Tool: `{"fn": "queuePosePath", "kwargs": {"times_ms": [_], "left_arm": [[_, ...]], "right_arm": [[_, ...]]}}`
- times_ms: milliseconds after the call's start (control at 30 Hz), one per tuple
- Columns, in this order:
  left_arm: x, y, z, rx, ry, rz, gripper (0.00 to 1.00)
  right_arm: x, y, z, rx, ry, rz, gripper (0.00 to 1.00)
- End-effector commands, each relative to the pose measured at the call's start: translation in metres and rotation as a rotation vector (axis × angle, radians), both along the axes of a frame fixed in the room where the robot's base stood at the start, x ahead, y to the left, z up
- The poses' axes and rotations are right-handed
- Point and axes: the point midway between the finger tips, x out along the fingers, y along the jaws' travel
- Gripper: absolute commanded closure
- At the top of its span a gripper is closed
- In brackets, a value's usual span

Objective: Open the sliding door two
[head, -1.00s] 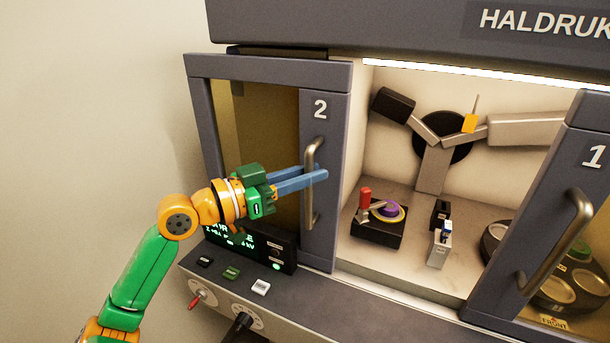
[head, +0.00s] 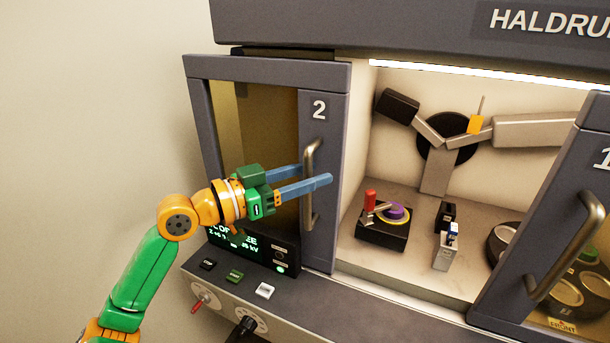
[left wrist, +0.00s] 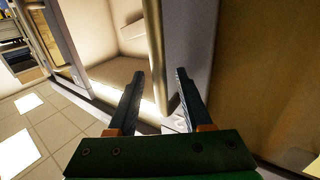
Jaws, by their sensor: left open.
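Sliding door two (head: 327,95) is a grey-framed panel with amber glass, marked 2, at the left of the cabinet. Its upright metal handle (head: 308,205) is on the right-hand frame. My left gripper (head: 315,175) is open at the handle, with one blue finger passing in front of it and the other on its left side. In the left wrist view the handle (left wrist: 155,45) runs between the two spread fingers (left wrist: 160,75). Whether a finger touches it I cannot tell. My right gripper is not in view.
Door one (head: 560,200) with its own handle (head: 572,250) stands at the right. The bay between the doors is open, with a red-lever fixture (head: 383,235) and small blocks inside. A control ledge (head: 330,295) with buttons runs below door two.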

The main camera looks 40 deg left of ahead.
Motion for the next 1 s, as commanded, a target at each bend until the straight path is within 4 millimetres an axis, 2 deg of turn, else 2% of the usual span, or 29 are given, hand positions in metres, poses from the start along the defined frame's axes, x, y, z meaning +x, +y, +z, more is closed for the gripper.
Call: {"fn": "queuePosePath", "kwargs": {"times_ms": [133, 300, 500, 1000], "left_arm": [[-0.012, 0.005, -0.004, 0.000, 0.000, 0.002, 0.50], [-0.040, 0.015, -0.005, 0.001, -0.001, 0.002, 0.50], [-0.063, 0.023, -0.002, 0.000, 0.000, 0.001, 0.50], [-0.065, 0.024, 0.000, 0.000, 0.001, -0.001, 0.50]], "right_arm": [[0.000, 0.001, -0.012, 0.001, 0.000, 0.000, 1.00], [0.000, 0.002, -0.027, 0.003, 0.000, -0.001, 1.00], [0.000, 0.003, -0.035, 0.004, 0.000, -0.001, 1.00], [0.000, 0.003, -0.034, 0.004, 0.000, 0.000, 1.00]]}}
